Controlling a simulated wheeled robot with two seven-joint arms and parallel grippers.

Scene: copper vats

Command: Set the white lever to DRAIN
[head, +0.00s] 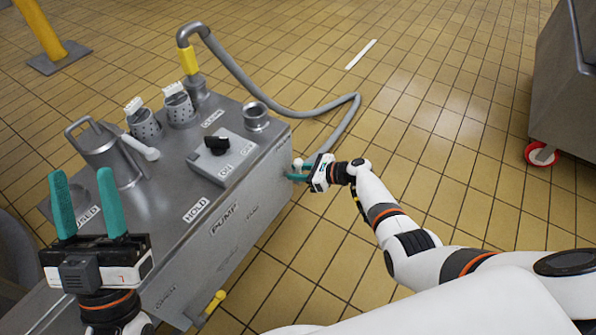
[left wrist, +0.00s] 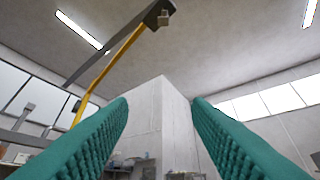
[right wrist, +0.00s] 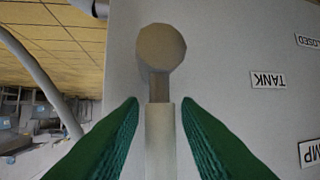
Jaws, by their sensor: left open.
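The lever with a round pale knob stands out from the front face of the grey metal cabinet (head: 130,195), near its right end. In the right wrist view its knob (right wrist: 161,46) and pale shaft (right wrist: 160,140) show, with a TANK label (right wrist: 269,79) to the right. No DRAIN label is readable. My right gripper (head: 298,172) is at the lever; its green fingers are open on either side of the shaft, with a small gap each side. My left gripper (head: 85,205) is open, empty and pointing up over the cabinet's left part.
On the cabinet top are a metal jug (head: 103,150), a white rod-like handle (head: 140,148), two baskets and a black ON/OFF knob (head: 217,144). A yellow lever (head: 213,304) is low on the front. A grey hose (head: 270,101) loops behind. Floor at right is mostly clear.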

